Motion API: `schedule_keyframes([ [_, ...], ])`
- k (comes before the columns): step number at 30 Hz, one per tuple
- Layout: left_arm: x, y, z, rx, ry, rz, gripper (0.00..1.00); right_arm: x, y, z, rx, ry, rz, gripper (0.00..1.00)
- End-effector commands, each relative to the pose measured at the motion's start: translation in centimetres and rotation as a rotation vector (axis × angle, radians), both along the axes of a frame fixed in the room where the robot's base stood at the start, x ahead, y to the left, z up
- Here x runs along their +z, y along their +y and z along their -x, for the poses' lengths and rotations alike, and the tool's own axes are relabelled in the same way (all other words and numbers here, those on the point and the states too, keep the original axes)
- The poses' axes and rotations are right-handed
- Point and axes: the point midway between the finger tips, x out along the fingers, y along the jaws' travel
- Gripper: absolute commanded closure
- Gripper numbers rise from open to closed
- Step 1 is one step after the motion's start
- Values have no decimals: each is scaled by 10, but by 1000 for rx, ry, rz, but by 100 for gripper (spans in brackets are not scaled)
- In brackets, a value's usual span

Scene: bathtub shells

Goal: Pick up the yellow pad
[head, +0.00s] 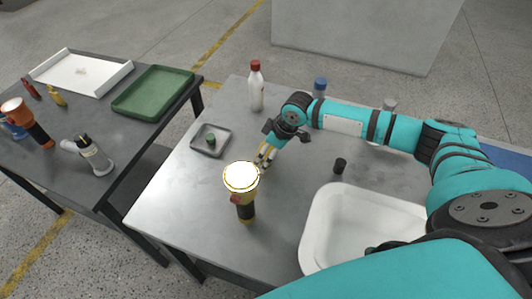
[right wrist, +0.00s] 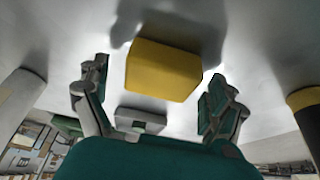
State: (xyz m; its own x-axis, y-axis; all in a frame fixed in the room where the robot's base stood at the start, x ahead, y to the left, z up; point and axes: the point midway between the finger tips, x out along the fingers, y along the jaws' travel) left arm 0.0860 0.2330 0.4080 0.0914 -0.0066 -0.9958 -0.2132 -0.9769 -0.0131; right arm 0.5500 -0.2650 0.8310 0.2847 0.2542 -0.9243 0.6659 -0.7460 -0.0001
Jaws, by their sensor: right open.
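The yellow pad (right wrist: 163,70) is a small yellow block on the grey table in the right wrist view, lying between and just ahead of my right gripper's fingers. In the head view only a bit of yellow (head: 262,156) shows at the gripper, mostly hidden by it. My right gripper (right wrist: 156,84) is open, with a finger on each side of the pad and visible gaps. In the head view the right gripper (head: 268,153) points down, low over the table. My left gripper is not in view.
A yellow-black flashlight (head: 245,208) with a bright lens stands close to the right gripper. A small grey tray (head: 196,146), a red-capped bottle (head: 256,92), a black cup (head: 340,166) and a white tub (head: 318,232) surround it. The table's front left is clear.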

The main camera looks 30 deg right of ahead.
Motion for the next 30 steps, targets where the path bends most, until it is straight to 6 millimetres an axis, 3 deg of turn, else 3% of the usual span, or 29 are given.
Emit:
schedule_keyframes([
  [3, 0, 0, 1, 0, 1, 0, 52, 0, 0, 0, 0, 0, 0, 6],
  [15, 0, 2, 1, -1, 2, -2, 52, 1, 0, 0, 0, 0, 0, 55],
  [25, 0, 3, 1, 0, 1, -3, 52, 3, 0, 0, 0, -1, 0, 56],
  [30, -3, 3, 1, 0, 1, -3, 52, 24, 0, -1, 0, -6, -1, 56],
])
